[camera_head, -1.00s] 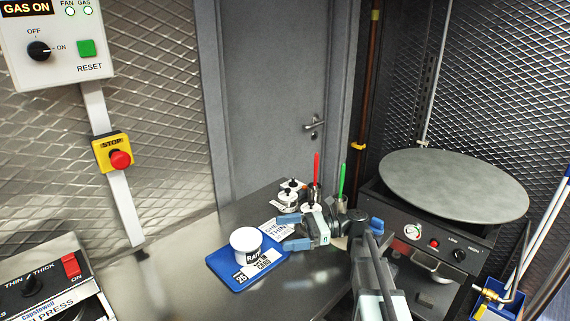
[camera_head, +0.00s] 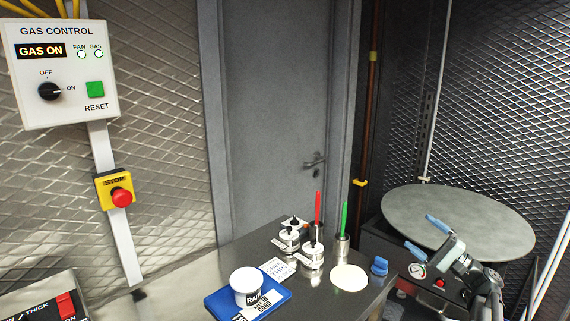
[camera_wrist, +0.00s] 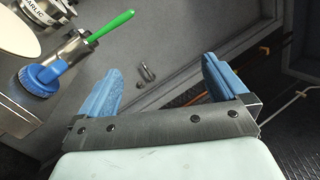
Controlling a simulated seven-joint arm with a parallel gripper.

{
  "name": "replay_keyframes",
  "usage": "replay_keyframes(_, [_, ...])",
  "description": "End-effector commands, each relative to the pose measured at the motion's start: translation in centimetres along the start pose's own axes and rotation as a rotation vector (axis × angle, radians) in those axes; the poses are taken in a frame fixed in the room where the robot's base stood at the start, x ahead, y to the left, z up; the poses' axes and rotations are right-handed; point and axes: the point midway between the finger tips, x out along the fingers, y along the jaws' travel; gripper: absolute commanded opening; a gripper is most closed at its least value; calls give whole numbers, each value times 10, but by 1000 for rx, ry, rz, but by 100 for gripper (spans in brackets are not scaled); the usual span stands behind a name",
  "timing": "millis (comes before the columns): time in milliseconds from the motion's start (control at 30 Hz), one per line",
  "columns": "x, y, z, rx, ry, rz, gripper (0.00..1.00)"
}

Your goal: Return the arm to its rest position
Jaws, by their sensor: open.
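My gripper (camera_head: 426,236) is at the right in the head view, in front of the round griddle and its control panel. Its two blue fingers are spread apart with nothing between them. In the wrist view the open fingers (camera_wrist: 165,92) show against the grey door and dark floor, clear of any object. Part of my arm is cut off at the lower right of the head view.
A steel counter holds a blue tray (camera_head: 216,306) with a white tub (camera_head: 246,284), lidded pots (camera_head: 312,252), a pale disc (camera_head: 349,278) and a blue brush (camera_head: 379,266). The round griddle (camera_head: 440,205) stands right. A gas control box (camera_head: 60,75) hangs left.

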Motion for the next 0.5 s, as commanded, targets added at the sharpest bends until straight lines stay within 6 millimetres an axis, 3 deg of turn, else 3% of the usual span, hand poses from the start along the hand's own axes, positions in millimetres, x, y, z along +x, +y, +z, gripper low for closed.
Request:
replay_keyframes(100, [-53, -28, -33, -192, 140, -78, 100])
replay_keyframes(300, [-150, -69, -79, -514, 409, -154, 100])
replay_keyframes(500, [-228, -94, -103, -738, 628, -156, 100])
